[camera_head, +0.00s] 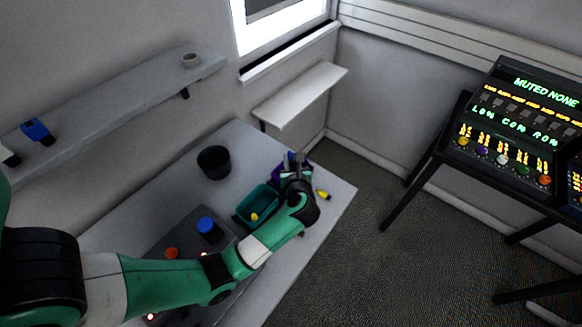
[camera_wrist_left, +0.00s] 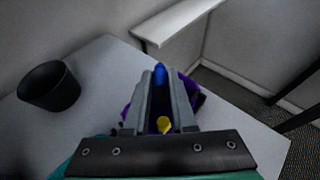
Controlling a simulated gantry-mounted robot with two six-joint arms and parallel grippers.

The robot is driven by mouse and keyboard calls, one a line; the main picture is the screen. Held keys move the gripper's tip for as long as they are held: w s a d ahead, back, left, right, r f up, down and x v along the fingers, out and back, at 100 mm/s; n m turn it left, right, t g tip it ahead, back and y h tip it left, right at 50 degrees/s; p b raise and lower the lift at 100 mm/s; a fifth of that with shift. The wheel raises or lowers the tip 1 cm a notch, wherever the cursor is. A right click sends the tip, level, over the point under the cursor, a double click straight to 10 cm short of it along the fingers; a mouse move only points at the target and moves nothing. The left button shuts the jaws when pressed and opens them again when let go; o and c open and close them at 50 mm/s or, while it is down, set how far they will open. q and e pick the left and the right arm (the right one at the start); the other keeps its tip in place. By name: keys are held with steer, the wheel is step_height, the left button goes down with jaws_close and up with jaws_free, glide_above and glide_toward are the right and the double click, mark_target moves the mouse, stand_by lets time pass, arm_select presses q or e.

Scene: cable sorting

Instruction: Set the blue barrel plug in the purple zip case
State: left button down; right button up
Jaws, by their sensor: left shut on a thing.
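My left gripper (camera_head: 294,158) is over the purple zip case (camera_head: 277,170) at the far right part of the table. In the left wrist view its two grey fingers (camera_wrist_left: 160,76) are closed around the blue barrel plug (camera_wrist_left: 159,70), which shows at the fingertips. The purple case (camera_wrist_left: 190,92) shows on both sides of the fingers, below them. The fingers hide most of its inside, so I cannot tell whether the plug touches it. A yellow piece (camera_wrist_left: 163,125) shows between the fingers. My right gripper is not in view.
A teal tray (camera_head: 242,215) with a yellow piece in it stands beside the case. A yellow plug (camera_head: 323,195) lies right of my gripper. A black cup (camera_head: 213,162) stands behind left. A dark panel with a blue knob (camera_head: 206,225) lies nearer. Wall shelves (camera_head: 300,95) are behind.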

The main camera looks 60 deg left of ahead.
mark_target(291, 166)
arm_select(q)
steer(key=f, duration=0.1)
steer(key=f+b, duration=0.1)
steer(key=f, duration=0.1)
steer(key=shift+w+a+f, duration=0.1)
steer(key=shift+a+f, duration=0.05)
steer(key=shift+a, duration=0.1)
steer(key=shift+f+b, duration=0.3)
steer(key=shift+f, duration=0.05)
steer(key=shift+r, duration=0.1)
steer(key=shift+f+b, duration=0.3)
steer(key=shift+f, duration=0.25)
steer(key=c, duration=0.7)
jaws_free()
steer(key=shift+c, duration=0.2)
